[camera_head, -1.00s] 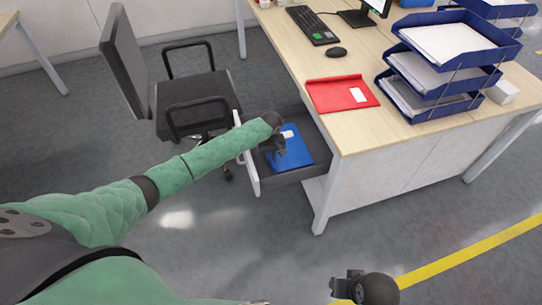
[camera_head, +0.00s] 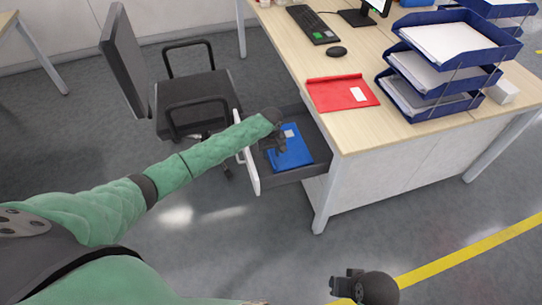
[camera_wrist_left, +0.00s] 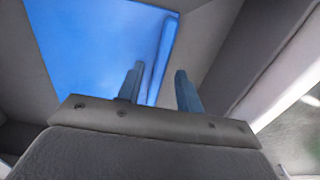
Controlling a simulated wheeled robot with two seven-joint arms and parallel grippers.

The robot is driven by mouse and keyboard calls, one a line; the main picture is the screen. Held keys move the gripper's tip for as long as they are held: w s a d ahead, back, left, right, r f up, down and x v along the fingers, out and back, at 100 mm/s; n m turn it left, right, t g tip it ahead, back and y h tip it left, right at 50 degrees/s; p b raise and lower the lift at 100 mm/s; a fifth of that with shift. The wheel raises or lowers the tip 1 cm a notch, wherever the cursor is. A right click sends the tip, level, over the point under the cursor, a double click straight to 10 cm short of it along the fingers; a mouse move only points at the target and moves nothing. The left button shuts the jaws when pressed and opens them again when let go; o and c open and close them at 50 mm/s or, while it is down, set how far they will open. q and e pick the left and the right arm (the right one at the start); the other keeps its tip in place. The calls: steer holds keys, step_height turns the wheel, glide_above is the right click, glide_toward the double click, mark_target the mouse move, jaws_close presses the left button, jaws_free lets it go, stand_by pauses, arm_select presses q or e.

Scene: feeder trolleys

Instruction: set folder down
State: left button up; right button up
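A blue folder (camera_head: 291,155) with a white label lies in the open grey desk drawer (camera_head: 316,172). My left gripper (camera_head: 281,149) is over the drawer at the folder's left edge. In the left wrist view the two fingers (camera_wrist_left: 156,88) stand apart with a clear gap. The blue folder (camera_wrist_left: 90,50) lies beyond them, its raised spine running behind the left finger and the gap. The fingers do not look closed on it. A red folder (camera_head: 340,94) with a white label lies on the desk. My right gripper (camera_head: 343,286) is at the bottom, its fingers unclear.
The desk (camera_head: 375,128) carries a keyboard (camera_head: 312,25), a mouse (camera_head: 336,52) and stacked blue paper trays (camera_head: 440,75). A black office chair (camera_head: 190,100) stands left of the drawer. The drawer's white front (camera_head: 250,170) is near my left forearm. The floor in front is clear.

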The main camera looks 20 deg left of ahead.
arm_select(q)
step_height(320, 180, up, 10)
steer(key=shift+r+b, duration=0.15)
steer(key=shift+b, duration=0.2)
arm_select(e)
steer(key=shift+w+a+f, duration=0.1)
steer(key=shift+a+f, duration=0.25)
steer(key=shift+f, duration=0.25)
steer(key=shift+r, duration=0.1)
